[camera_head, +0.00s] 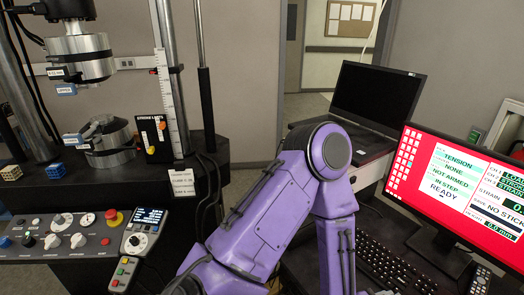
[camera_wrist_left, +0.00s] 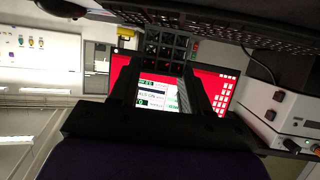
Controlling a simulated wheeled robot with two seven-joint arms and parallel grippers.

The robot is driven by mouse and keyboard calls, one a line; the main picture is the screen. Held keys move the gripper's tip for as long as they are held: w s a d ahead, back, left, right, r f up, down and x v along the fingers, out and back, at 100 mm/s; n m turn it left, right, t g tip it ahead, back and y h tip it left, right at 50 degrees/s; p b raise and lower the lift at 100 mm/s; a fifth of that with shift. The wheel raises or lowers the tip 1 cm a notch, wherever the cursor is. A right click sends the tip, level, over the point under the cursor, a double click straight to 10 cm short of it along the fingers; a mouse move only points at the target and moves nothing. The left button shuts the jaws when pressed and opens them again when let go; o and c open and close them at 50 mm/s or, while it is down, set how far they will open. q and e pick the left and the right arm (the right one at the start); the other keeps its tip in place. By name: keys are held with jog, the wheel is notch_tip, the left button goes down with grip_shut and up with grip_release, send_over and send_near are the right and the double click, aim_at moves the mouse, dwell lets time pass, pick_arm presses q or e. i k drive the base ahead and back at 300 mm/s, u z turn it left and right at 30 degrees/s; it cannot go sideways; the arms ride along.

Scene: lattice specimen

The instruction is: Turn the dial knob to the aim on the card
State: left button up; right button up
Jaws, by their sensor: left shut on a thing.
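A small control unit (camera_head: 145,232) with a lit dark display (camera_head: 150,216) and a round dial knob (camera_head: 135,242) stands at the lower left of the head view. Its pointer setting is too small to read. In the left wrist view my left gripper (camera_wrist_left: 160,62) is shut on a grey lattice block (camera_wrist_left: 166,46). My right gripper is out of view.
A console (camera_head: 70,238) with several knobs and a red button (camera_head: 112,217) lies at left. A test machine's grips (camera_head: 108,140) stand behind it. A red-screened monitor (camera_head: 455,190), keyboard (camera_head: 385,268) and open laptop (camera_head: 375,105) fill the right side.

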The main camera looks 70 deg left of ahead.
aim_at(133, 240)
jog(key=z, duration=0.8)
jog(key=k, duration=2.85)
jog(key=u, duration=2.4)
